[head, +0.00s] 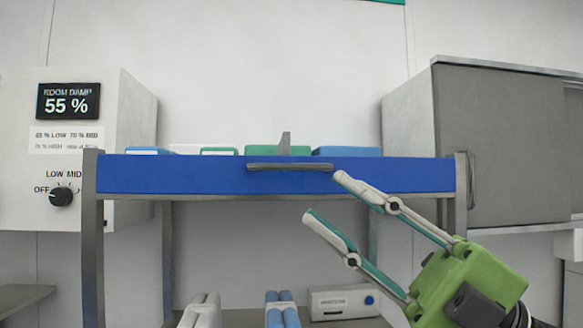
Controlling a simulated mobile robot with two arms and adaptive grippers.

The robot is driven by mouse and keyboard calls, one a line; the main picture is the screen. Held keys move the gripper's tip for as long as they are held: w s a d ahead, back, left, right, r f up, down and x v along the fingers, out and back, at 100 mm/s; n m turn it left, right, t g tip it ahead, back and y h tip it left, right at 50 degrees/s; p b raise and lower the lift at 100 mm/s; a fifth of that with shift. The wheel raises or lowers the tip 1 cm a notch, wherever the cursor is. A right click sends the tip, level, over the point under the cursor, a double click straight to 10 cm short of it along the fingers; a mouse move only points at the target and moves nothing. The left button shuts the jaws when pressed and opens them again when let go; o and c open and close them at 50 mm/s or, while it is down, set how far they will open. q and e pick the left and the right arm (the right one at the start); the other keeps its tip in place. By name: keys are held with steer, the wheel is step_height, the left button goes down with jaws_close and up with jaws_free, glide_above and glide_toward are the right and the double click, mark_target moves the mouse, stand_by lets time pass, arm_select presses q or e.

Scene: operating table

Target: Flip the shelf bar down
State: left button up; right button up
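The shelf bar (200,178) is a wide blue panel across the front of a grey metal shelf frame (93,240), and it stands upright. A grey handle (290,167) sits near the middle of its top edge. My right gripper (324,197) comes in from the lower right with its two fingers spread apart and nothing between them. Its upper fingertip is close to the handle's right end in the picture; I cannot tell whether they touch. The lower fingertip is below the bar. My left gripper is not in view.
Blue, white and green packs (277,150) show above the bar. White and blue paired items (283,310) and a white box (343,302) sit below. A control box with a dial (61,195) is at left, a grey cabinet (500,150) at right.

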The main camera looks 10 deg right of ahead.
steer(key=a+h, duration=0.1)
steer(key=h, duration=0.2)
steer(key=m+t+h, duration=0.5)
steer(key=t+h, duration=0.3)
glide_toward(296, 169)
steer(key=shift+y, duration=0.3)
steer(key=p+x, duration=0.6)
steer(key=x, duration=0.3)
steer(key=shift+w+a+r, duration=0.1)
steer(key=shift+w+a, duration=0.05)
steer(key=shift+w, duration=0.1)
steer(key=shift+w+a+p, duration=0.4)
steer(key=shift+w+p, duration=0.05)
steer(key=shift+w, duration=0.05)
jaws_close()
